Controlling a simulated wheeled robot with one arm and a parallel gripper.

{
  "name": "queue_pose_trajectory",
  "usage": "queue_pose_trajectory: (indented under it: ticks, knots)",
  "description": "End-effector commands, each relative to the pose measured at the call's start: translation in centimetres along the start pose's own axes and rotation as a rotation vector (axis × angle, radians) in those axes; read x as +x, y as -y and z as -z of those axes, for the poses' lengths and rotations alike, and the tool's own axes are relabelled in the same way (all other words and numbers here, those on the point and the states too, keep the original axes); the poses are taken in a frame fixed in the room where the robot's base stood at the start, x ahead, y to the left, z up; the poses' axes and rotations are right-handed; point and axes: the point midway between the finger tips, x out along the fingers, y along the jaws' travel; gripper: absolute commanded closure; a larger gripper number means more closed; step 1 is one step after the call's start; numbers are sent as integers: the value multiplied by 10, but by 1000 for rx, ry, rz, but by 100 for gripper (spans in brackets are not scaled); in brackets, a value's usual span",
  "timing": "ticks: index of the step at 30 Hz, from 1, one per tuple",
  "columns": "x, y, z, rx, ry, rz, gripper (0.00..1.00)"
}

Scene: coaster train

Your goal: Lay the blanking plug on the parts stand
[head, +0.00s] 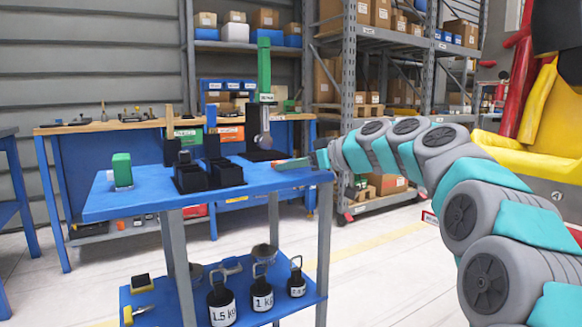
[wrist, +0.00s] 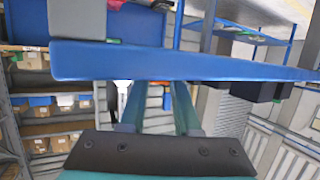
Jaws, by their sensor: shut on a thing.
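The blue two-tier stand (head: 140,203), which I take for the parts stand, is in the middle of the head view. My gripper (head: 290,163) reaches in from the right, level over the right end of its top. In the wrist view my gripper's two teal fingers (wrist: 156,100) point at the stand's blue edge (wrist: 200,62), with a gap between them. The picture there is upside down, and the edge covers the fingertips. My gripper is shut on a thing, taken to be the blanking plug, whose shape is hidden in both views. I cannot tell whether it touches the top.
Black bins (head: 208,175) and a green-topped block (head: 122,170) stand on the blue top. An upright green-handled tool (head: 264,90) stands behind its right end. Labelled weights (head: 262,295) sit on the lower shelf. A workbench (head: 100,126) is behind. The top's front right is bare.

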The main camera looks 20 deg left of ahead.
Motion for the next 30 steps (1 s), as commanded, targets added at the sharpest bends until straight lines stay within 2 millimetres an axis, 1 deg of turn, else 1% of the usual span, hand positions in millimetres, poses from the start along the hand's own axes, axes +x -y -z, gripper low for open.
queue_pose_trajectory:
  ticks: [1,10,11,18,19,24,26,30]
  knots:
    - [2,0,-4,0,4,2,100]
    - [5,0,-14,2,11,4,100]
    - [5,0,-14,2,12,5,68]
    - [6,1,-15,4,19,9,41]
    - [6,1,-14,4,20,10,39]
    - [2,1,-1,7,21,11,39]
    - [-11,1,-7,6,19,9,39]
    - [-45,0,-3,4,12,6,39]
